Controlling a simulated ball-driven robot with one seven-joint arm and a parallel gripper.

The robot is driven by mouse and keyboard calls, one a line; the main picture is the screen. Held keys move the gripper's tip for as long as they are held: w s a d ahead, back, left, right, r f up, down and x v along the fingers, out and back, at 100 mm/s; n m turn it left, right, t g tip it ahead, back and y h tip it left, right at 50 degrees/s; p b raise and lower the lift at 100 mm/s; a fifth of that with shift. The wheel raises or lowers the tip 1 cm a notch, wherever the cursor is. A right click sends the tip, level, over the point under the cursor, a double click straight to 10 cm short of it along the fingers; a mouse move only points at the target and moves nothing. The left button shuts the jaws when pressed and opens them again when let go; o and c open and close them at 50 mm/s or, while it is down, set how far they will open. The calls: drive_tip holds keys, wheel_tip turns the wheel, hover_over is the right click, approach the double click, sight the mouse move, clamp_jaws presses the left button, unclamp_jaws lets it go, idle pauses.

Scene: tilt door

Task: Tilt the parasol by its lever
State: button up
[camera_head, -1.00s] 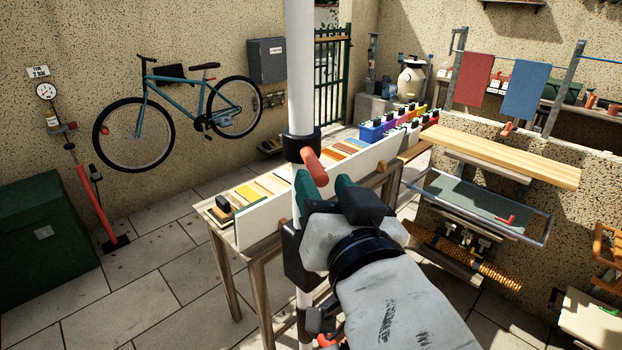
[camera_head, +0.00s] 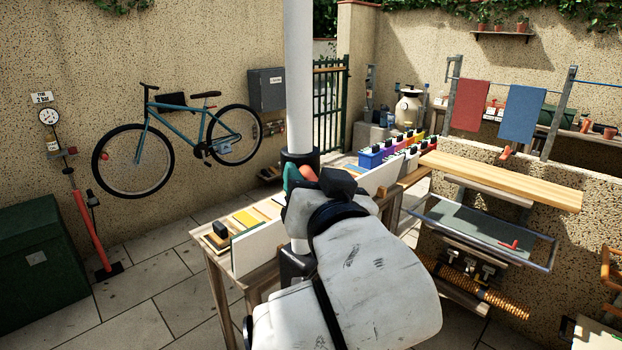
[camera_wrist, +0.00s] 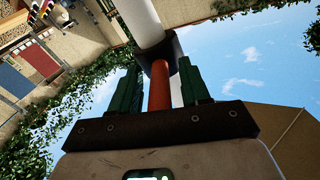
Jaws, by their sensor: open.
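The parasol's white pole (camera_head: 299,75) stands upright in the middle of the head view, with a black collar (camera_head: 299,158) around it. The orange-red lever (camera_wrist: 160,88) sticks out from the collar toward me. In the head view only a bit of the lever (camera_head: 308,173) shows past my gripper. My gripper (camera_wrist: 160,86) is open, with one green finger on each side of the lever in the wrist view. I cannot tell whether either finger touches it. A tan canopy (camera_wrist: 290,130) shows at the lower right of the wrist view.
A wooden table (camera_head: 216,258) with a white board and colored bins (camera_head: 372,157) stands just behind the pole. A wall with a wooden plank (camera_head: 500,180) and a metal-framed shelf (camera_head: 480,235) is to the right. A green box (camera_head: 35,260) is at left; paved floor (camera_head: 150,310) lies between.

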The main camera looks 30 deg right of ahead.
drive_tip(key=shift+c, duration=0.4)
clamp_jaws()
